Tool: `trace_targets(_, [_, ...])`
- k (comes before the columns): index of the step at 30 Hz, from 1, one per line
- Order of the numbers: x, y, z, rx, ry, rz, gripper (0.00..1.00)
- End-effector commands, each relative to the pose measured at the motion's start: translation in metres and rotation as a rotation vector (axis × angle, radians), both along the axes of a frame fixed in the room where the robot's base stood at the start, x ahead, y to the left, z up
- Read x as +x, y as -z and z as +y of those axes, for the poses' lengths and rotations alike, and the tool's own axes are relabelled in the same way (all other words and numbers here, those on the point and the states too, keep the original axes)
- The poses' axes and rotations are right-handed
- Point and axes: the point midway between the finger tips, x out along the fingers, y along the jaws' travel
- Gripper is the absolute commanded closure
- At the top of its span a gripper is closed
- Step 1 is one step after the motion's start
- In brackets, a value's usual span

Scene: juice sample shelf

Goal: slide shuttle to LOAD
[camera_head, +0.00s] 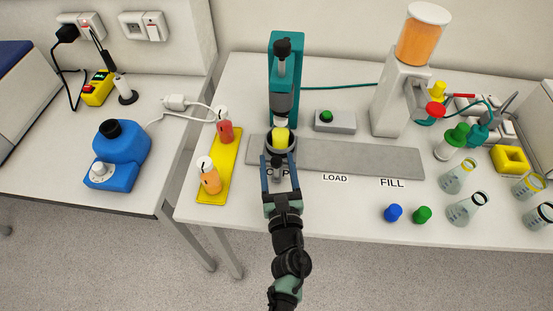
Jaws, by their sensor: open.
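The shuttle (269,144) is a dark round holder with a yellow-topped item (281,140) in it. It sits near the left end of a grey rail (350,157), at the label that my gripper partly covers, under the teal press (274,68). The LOAD label (335,178) is to its right along the rail, and the FILL label (392,183) is farther right. My gripper (280,162) is open. Its blue fingers are at the shuttle's near side, with a small grey knob (279,164) showing between them. Whether the fingers touch the knob is unclear.
A yellow tray (212,190) with a red and an orange bottle is left of the rail. A grey box with a green button (326,116) and a juice dispenser (394,95) stand behind it. Blue and green caps (394,212) and several flasks are front right. The rail right of the shuttle is clear.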

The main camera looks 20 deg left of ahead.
Motion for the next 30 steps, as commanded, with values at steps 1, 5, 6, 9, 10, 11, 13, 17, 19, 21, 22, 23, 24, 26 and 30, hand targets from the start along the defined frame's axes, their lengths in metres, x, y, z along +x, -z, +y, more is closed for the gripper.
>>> trace_targets(1, [0.0032,-0.0001,0.0022,0.000,-0.001,0.000,0.36])
trace_targets(5, [0.0071,-0.0003,0.0047,-0.002,-0.002,-0.001,0.36])
trace_targets(6, [0.0075,-0.0004,0.0050,-0.002,-0.002,-0.001,0.36])
trace_targets(9, [0.0075,-0.0002,0.0050,-0.001,-0.001,0.000,0.36])
trace_targets(10, [0.0075,-0.0002,0.0049,-0.001,-0.001,0.000,0.36])
trace_targets(11, [0.0075,-0.0002,0.0049,-0.001,-0.001,0.000,0.36])
trace_targets(13, [0.0074,-0.0002,0.0049,-0.001,-0.001,0.000,0.40])
trace_targets(17, [0.0073,-0.0002,0.0047,-0.001,-0.001,0.000,0.63])
trace_targets(19, [0.0072,-0.0002,0.0047,0.000,-0.001,0.000,0.76])
trace_targets(21, [0.0072,-0.0002,0.0046,0.000,-0.001,0.000,0.88])
trace_targets(22, [0.0072,-0.0002,0.0046,0.000,-0.001,0.000,0.94])
trace_targets(23, [0.0072,-0.0002,0.0046,0.000,-0.001,0.000,0.99])
trace_targets(24, [0.0072,-0.0002,0.0046,0.000,-0.001,0.000,1.00])
trace_targets(26, [0.0072,-0.0002,0.0045,0.000,-0.001,0.000,1.00])
trace_targets(30, [0.0071,-0.0001,0.0046,0.000,-0.001,0.000,1.00])
